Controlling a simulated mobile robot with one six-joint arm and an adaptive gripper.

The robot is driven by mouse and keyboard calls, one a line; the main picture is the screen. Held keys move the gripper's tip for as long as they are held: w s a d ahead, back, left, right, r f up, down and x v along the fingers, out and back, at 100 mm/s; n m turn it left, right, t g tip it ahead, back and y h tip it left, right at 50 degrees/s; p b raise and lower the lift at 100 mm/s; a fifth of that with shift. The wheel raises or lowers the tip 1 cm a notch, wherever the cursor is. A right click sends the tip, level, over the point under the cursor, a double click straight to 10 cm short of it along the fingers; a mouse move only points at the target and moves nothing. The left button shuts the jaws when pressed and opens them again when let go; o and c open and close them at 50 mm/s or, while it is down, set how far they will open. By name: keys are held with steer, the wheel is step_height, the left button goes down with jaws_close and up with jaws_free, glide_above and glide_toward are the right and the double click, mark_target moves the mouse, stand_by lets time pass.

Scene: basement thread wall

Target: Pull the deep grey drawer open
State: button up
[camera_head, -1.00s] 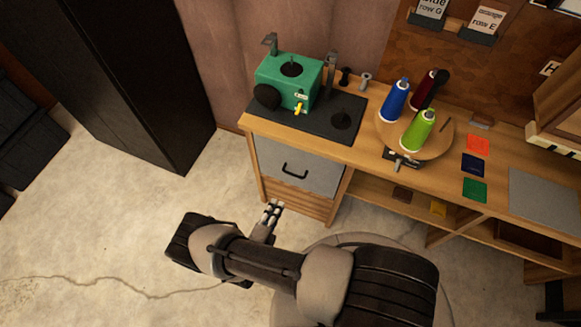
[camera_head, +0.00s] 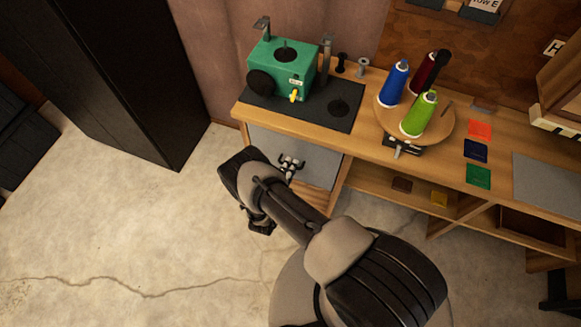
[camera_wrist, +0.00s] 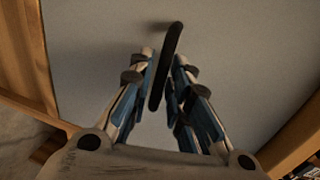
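The grey drawer (camera_head: 312,164) is in the wooden bench's left end, below the green machine, and its front is partly hidden by my arm. In the wrist view the drawer front (camera_wrist: 235,60) fills most of the picture. Its dark curved handle (camera_wrist: 168,62) stands out from the front. My gripper (camera_wrist: 163,65) is open, with one finger on each side of the handle's near end. I cannot tell whether either finger touches it. In the head view my gripper (camera_head: 291,163) is in front of the drawer and hides the handle.
A green machine (camera_head: 283,68) stands on a dark mat on the bench top. Blue, dark red and green thread cones stand on a round wooden turntable (camera_head: 442,128) to the right. A black cabinet (camera_head: 110,75) stands at the left. The floor (camera_head: 110,230) before it is clear.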

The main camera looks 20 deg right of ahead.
steer(key=shift+w+d, duration=0.25)
steer(key=shift+w, duration=0.15)
steer(key=shift+c, duration=0.2)
jaws_close()
